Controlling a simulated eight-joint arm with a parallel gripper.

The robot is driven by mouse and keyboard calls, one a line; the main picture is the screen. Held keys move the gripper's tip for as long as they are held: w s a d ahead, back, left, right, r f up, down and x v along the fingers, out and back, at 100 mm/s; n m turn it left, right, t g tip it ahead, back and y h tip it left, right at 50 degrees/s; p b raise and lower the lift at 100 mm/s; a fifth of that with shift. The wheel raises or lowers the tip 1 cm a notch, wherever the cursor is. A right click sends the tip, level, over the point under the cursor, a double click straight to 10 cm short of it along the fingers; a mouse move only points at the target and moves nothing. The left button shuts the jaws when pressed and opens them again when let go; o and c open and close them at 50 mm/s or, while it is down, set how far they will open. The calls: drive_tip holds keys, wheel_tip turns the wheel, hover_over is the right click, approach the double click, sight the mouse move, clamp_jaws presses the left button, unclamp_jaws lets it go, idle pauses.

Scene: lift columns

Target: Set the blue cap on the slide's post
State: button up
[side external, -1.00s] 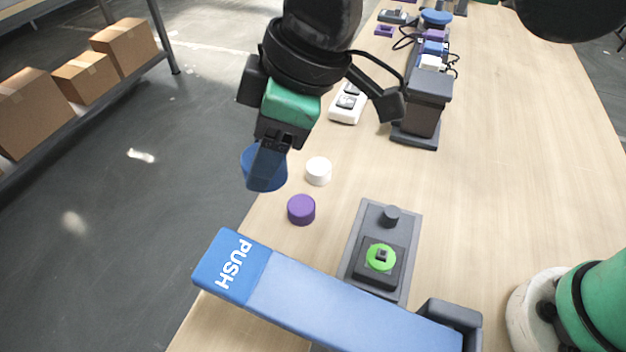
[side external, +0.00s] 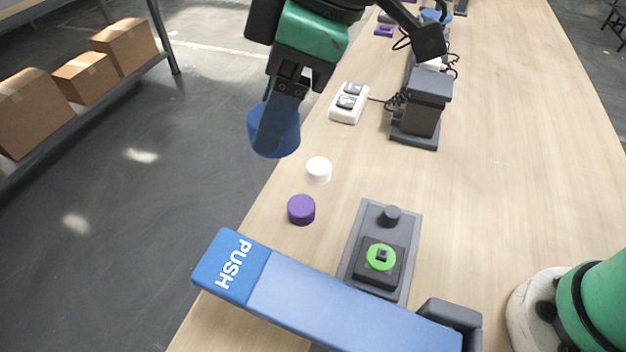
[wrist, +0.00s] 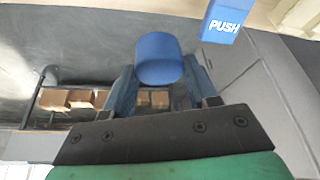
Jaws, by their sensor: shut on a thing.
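The blue cap (side external: 276,131) is a short blue cylinder. My gripper (side external: 272,135) is shut on it and holds it up in the air, near the table's left edge in the side view. In the wrist view the cap (wrist: 159,58) sits between the two fingertips. The slide (side external: 372,218) is a grey plate on the table with a dark round post (side external: 389,216) at its far end. A black block with a green ring (side external: 381,257) sits at its near end. The cap is apart from the post, up and to its left in the picture.
A white cap (side external: 318,170) and a purple cap (side external: 301,210) stand on the table left of the slide. A blue PUSH lever (side external: 325,298) lies across the front. A white switch box (side external: 349,103) and a dark stand (side external: 424,105) are farther back.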

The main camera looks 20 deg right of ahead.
drive_tip(key=shift+s+d+f, duration=1.2)
drive_tip(key=shift+d+f, duration=0.35)
drive_tip(key=shift+f, duration=0.9)
drive_tip(key=shift+s+d+f, duration=1.25)
drive_tip(key=shift+d+f, duration=0.25)
drive_tip(key=shift+f, duration=0.9)
drive_tip(key=shift+s+d+f, duration=1.2)
drive_tip(key=shift+d+f, duration=0.35)
drive_tip(key=shift+f, duration=0.9)
drive_tip(key=shift+f, duration=0.7)
drive_tip(key=o, duration=1.5)
drive_tip(key=shift+r, duration=0.1)
drive_tip(key=shift+r, duration=3.4)
